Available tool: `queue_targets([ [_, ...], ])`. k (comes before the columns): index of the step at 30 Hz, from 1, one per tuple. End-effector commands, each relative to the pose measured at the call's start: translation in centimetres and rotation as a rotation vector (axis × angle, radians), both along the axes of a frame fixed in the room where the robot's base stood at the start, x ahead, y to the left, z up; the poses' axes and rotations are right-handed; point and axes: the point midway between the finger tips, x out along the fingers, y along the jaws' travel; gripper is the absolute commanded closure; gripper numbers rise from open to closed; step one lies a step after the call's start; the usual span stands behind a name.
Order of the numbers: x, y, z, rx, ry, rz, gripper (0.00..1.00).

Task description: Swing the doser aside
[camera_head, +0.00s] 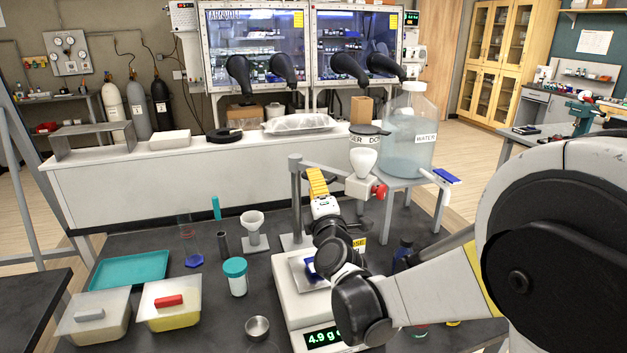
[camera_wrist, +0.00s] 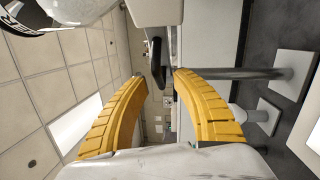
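The doser (camera_head: 364,160) is a white hopper with a dark lid and a red knob (camera_head: 379,191). It hangs on a grey arm (camera_head: 325,165) from an upright post (camera_head: 296,200), above and to the right of the balance (camera_head: 300,305). Its lettered part shows at the upper left in the wrist view (camera_wrist: 60,10). The post (camera_wrist: 245,73) runs past the right finger there; contact cannot be told.
A large water bottle (camera_head: 410,130) stands behind the doser on a stand. A white funnel on a stand (camera_head: 254,230), a teal-lidded jar (camera_head: 235,276) and a metal cup (camera_head: 257,327) stand left of the balance. Lidded tubs (camera_head: 170,302) and a teal tray (camera_head: 128,271) lie farther left.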

Motion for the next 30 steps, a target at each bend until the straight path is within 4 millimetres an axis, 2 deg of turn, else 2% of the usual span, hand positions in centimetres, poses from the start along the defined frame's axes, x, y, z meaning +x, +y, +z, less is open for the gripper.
queue_targets([
  [6,-5.0,-0.5,-0.6,0.001,0.000,-0.001,0.68],
  [12,-8.5,-0.7,-1.0,0.002,0.000,0.000,0.68],
  [18,-9.9,-0.9,-1.2,0.001,0.000,-0.001,0.68],
  [25,-9.9,-0.9,-1.2,0.001,0.000,-0.002,0.68],
  [26,-9.9,-0.9,-1.2,0.001,0.000,-0.002,0.75],
  [28,-10.0,-1.0,-0.9,-0.006,-0.003,-0.007,0.96],
  [30,-10.0,-1.1,0.1,-0.038,-0.013,-0.029,1.00],
])
